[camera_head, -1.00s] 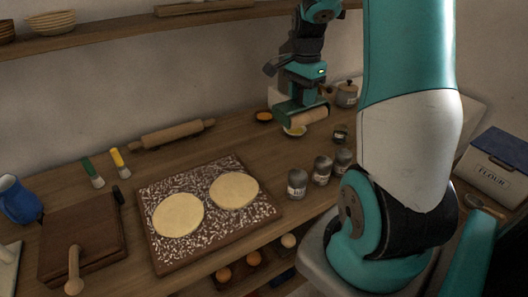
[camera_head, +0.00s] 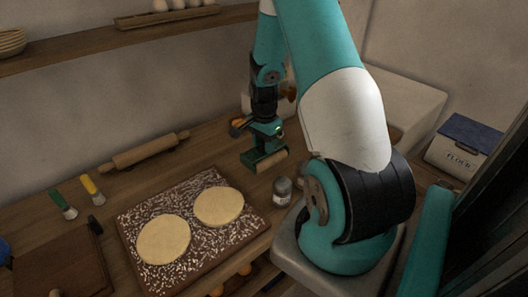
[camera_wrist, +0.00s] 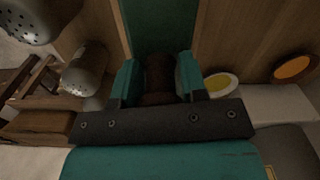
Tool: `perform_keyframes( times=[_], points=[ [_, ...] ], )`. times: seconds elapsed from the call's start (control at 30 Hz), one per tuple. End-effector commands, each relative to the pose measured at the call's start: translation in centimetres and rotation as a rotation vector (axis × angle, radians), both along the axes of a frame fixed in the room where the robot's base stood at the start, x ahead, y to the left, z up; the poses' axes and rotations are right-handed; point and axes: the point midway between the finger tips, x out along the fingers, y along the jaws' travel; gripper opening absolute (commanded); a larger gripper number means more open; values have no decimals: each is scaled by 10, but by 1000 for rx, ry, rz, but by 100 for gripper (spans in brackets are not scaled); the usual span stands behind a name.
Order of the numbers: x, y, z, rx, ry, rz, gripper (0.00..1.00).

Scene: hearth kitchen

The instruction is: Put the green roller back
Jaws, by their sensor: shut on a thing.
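The green roller (camera_head: 272,162) has a green frame and a pale wooden cylinder. My gripper (camera_head: 264,141) is shut on it and holds it to the right of the dough board (camera_head: 130,222). In the wrist view, my gripper (camera_wrist: 160,80) has its teal fingers closed around a dark brown handle (camera_wrist: 159,72), with a broad green part (camera_wrist: 160,25) beyond it. The cylinder does not show clearly there. Whether the roller touches the table cannot be told.
Two dough rounds (camera_head: 164,240) lie on the floured board. A grey shaker (camera_head: 282,190) stands near the roller; my arm hides part of the table. A rolling pin (camera_head: 145,151) and two brushes (camera_head: 63,204) lie left. A yellow-filled bowl (camera_wrist: 220,85) and orange bowl (camera_wrist: 295,68) are close.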

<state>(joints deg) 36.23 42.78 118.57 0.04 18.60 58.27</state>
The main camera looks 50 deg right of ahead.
Motion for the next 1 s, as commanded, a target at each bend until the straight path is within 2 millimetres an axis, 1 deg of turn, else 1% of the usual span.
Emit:
perform_keyframes(
  times=[0.13,0.3,0.37,0.67,1.0],
  points=[
    [0,0,-12,1,1,0,9],
    [0,0,-36,1,1,0,9],
    [0,0,-42,0,1,0,9],
    [0,0,-44,-1,-2,0,9],
    [-1,0,-57,0,2,0,9]
  ],
)
